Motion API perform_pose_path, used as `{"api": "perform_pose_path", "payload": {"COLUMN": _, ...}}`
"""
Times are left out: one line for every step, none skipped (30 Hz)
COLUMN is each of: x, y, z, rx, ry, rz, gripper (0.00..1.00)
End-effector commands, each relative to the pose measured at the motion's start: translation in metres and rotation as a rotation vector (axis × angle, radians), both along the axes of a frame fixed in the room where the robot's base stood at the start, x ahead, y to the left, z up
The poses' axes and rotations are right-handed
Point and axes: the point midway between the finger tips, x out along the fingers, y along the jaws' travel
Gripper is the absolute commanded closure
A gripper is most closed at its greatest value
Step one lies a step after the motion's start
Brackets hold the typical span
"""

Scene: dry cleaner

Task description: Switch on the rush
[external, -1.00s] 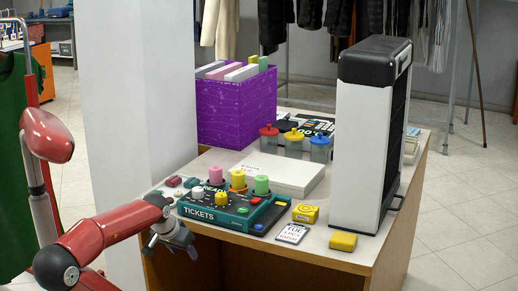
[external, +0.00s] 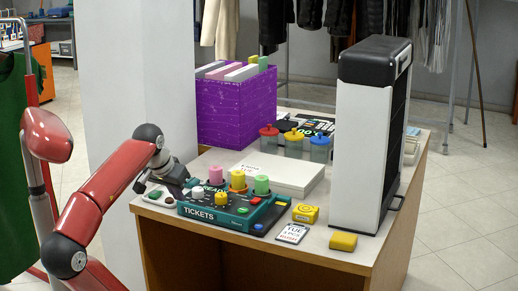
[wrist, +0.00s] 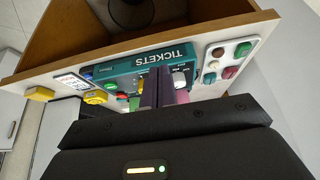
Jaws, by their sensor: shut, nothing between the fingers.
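A teal unit lettered TICKETS (external: 228,216) sits on the desk, with pink, orange-yellow and green cylinders at its back and knobs and buttons on top. It also shows in the wrist view (wrist: 130,64). A small white panel (wrist: 213,64) with several red, green and pale buttons lies beside it; in the external view my gripper partly covers this panel (external: 150,200). My gripper (external: 186,184) is shut and empty, above the desk by the unit's left end. In the wrist view its fingertips (wrist: 165,72) overlap the unit; contact cannot be told.
A purple file box (external: 236,110), lidded jars (external: 294,145) and a white slab (external: 278,175) stand behind the unit. A tall white-and-black machine (external: 360,140) is at right. Yellow items (external: 343,241) and a date card (external: 292,233) lie near the front edge. A pillar stands at left.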

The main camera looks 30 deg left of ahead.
Motion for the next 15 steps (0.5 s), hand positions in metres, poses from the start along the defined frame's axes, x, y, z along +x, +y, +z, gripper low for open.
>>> {"api": "perform_pose_path", "payload": {"x": 0.002, "y": 0.000, "z": 0.023, "rx": 0.000, "ry": -0.005, "rz": 0.000, "gripper": 1.00}}
{"api": "perform_pose_path", "payload": {"x": 0.002, "y": 0.000, "z": 0.034, "rx": 0.000, "ry": -0.003, "rz": 0.000, "gripper": 1.00}}
{"api": "perform_pose_path", "payload": {"x": 0.002, "y": 0.000, "z": 0.048, "rx": 0.000, "ry": -0.003, "rz": 0.000, "gripper": 1.00}}
{"api": "perform_pose_path", "payload": {"x": 0.002, "y": 0.000, "z": 0.057, "rx": 0.000, "ry": -0.002, "rz": 0.000, "gripper": 1.00}}
{"api": "perform_pose_path", "payload": {"x": 0.002, "y": 0.000, "z": 0.067, "rx": 0.000, "ry": -0.003, "rz": 0.000, "gripper": 1.00}}
{"api": "perform_pose_path", "payload": {"x": 0.002, "y": 0.000, "z": 0.079, "rx": 0.000, "ry": -0.002, "rz": 0.000, "gripper": 1.00}}
{"api": "perform_pose_path", "payload": {"x": 0.002, "y": 0.000, "z": 0.086, "rx": 0.000, "ry": -0.001, "rz": 0.000, "gripper": 1.00}}
{"api": "perform_pose_path", "payload": {"x": 0.002, "y": 0.000, "z": 0.094, "rx": 0.000, "ry": -0.001, "rz": 0.000, "gripper": 1.00}}
{"api": "perform_pose_path", "payload": {"x": 0.002, "y": 0.000, "z": 0.104, "rx": 0.000, "ry": -0.002, "rz": 0.000, "gripper": 1.00}}
{"api": "perform_pose_path", "payload": {"x": 0.002, "y": 0.000, "z": 0.110, "rx": 0.000, "ry": -0.002, "rz": 0.000, "gripper": 1.00}}
{"api": "perform_pose_path", "payload": {"x": 0.002, "y": 0.000, "z": 0.117, "rx": 0.000, "ry": -0.001, "rz": 0.000, "gripper": 1.00}}
{"api": "perform_pose_path", "payload": {"x": 0.002, "y": 0.000, "z": 0.125, "rx": 0.000, "ry": -0.002, "rz": 0.000, "gripper": 1.00}}
{"api": "perform_pose_path", "payload": {"x": 0.002, "y": 0.000, "z": 0.131, "rx": 0.000, "ry": -0.001, "rz": 0.000, "gripper": 1.00}}
{"api": "perform_pose_path", "payload": {"x": 0.008, "y": -0.007, "z": 0.128, "rx": 0.009, "ry": -0.004, "rz": -0.003, "gripper": 1.00}}
{"api": "perform_pose_path", "payload": {"x": 0.020, "y": -0.021, "z": 0.125, "rx": 0.024, "ry": -0.015, "rz": -0.001, "gripper": 1.00}}
